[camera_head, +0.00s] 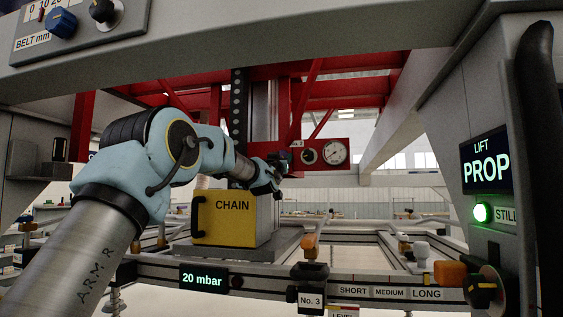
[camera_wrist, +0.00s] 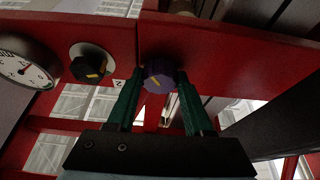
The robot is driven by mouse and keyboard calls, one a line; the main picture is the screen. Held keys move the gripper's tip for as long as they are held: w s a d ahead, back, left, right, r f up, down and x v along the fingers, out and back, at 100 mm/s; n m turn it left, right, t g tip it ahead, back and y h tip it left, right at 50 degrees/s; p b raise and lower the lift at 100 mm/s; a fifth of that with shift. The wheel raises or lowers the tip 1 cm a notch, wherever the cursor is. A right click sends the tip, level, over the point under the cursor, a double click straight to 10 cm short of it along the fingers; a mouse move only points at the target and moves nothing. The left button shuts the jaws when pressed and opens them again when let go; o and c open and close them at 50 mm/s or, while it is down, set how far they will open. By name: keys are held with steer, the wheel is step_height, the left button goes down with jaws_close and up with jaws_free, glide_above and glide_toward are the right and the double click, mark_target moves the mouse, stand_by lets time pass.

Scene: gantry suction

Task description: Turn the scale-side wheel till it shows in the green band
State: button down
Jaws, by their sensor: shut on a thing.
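A red panel (camera_head: 345,170) carries a round white gauge (camera_head: 334,151) at its right and a dark knob (camera_head: 309,156) beside it. The wrist view shows the gauge (camera_wrist: 25,66) at the left, partly cut off, with a dark needle. A black knob (camera_wrist: 90,64) with a yellow mark stands next to it, and a purple knob (camera_wrist: 158,75) with a yellow mark is further right. My gripper (camera_wrist: 156,84) is shut on the purple knob, one green finger on each side. In the head view my gripper (camera_head: 281,165) is at the panel's left part. I cannot make out a green band on the gauge.
A yellow box marked CHAIN (camera_head: 224,220) stands below my arm. A grey panel (camera_head: 80,25) with a BELT mm scale and two knobs is at the upper left. A lift display (camera_head: 486,160) with a lit green lamp (camera_head: 481,212) is at the right. Red beams surround the panel.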

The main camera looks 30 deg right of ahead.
steer(key=shift+s+d+r+n+t+y+p, duration=0.15)
steer(key=shift+n+t+y, duration=0.2)
steer(key=shift+n+y, duration=1)
steer(key=shift+w+a+f+n+t+y+p, duration=0.1)
steer(key=shift+n+t+y+p, duration=0.2)
steer(key=shift+n, duration=2)
steer(key=shift+s+d+r+n+t+y+p, duration=0.1)
steer(key=shift+n+t+y, duration=0.25)
steer(key=shift+n+y, duration=1.05)
steer(key=shift+n+h, duration=0.45)
steer(key=shift+n, duration=0.2)
steer(key=shift+c, duration=1.4)
jaws_free()
steer(key=b+v, duration=0.6)
steer(key=v, duration=0.5)
